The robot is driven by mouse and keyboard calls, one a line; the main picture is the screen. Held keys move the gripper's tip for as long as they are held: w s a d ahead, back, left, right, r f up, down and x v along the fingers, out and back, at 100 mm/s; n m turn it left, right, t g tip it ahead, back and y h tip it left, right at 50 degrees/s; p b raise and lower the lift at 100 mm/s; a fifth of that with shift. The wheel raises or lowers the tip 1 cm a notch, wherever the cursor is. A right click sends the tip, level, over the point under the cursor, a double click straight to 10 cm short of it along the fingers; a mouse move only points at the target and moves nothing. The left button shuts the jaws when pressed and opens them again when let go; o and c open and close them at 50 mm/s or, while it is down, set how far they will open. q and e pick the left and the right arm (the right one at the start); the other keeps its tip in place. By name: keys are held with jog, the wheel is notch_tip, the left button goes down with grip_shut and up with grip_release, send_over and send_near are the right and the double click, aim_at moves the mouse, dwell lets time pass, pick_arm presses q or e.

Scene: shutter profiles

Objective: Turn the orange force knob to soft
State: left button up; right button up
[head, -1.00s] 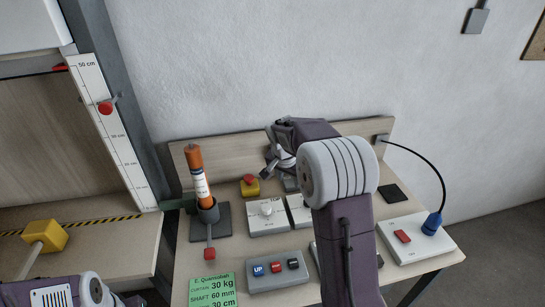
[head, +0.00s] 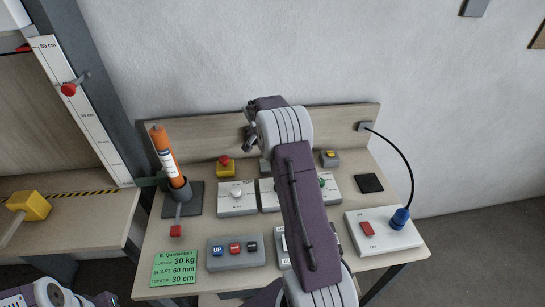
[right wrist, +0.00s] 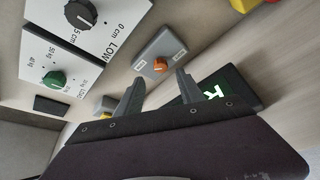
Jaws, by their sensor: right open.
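The orange force knob (right wrist: 160,64) sits on a small grey box with a white label on either side in the right wrist view. My right gripper (right wrist: 158,76) is open, its two fingers on either side of the line to the knob and apart from it. In the head view my right arm hides the knob, and my gripper's fingers do not show clearly. Only a link of my left arm shows at the lower left of the head view; its gripper is out of view.
A red-and-yellow stop button (head: 225,166) stands left of my right arm. A white-knob panel (head: 237,198), a green knob (right wrist: 54,80) and a dark box with a lit green sign (right wrist: 215,92) are nearby. An orange cylinder (head: 165,152) stands in a holder at left.

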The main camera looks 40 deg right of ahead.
jog(key=x, duration=0.5)
jog(key=shift+w+p, duration=0.1)
jog(key=shift+p, duration=0.2)
jog(key=shift+w+f, duration=0.1)
jog(key=shift+f, duration=0.3)
grip_shut()
